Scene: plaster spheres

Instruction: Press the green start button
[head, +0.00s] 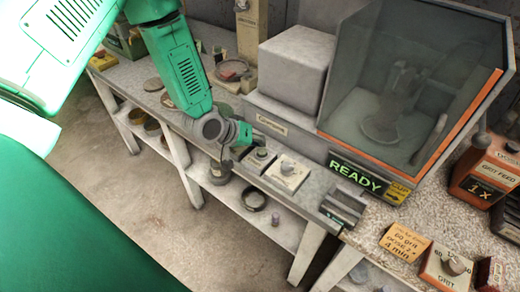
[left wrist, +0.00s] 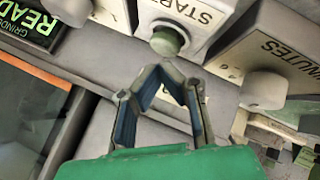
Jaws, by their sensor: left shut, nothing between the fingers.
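The green start button (left wrist: 168,40) is a dull green round cap on a pale box marked START (left wrist: 205,15), at the top of the left wrist view. My left gripper (left wrist: 158,72) is shut and empty, its fingertips meeting just below the button in that picture. A small gap seems to show between tips and button; contact cannot be told for sure. In the head view my left gripper (head: 240,134) is over the bench near two small control boxes, whose lettering I cannot read there. My right gripper is not in view.
A box marked MINUTES with a pale knob (left wrist: 264,89) stands beside the START box. A lit READY sign (head: 357,174) is below the glazed cabinet (head: 400,100). A grey block (head: 297,65) stands behind the boxes.

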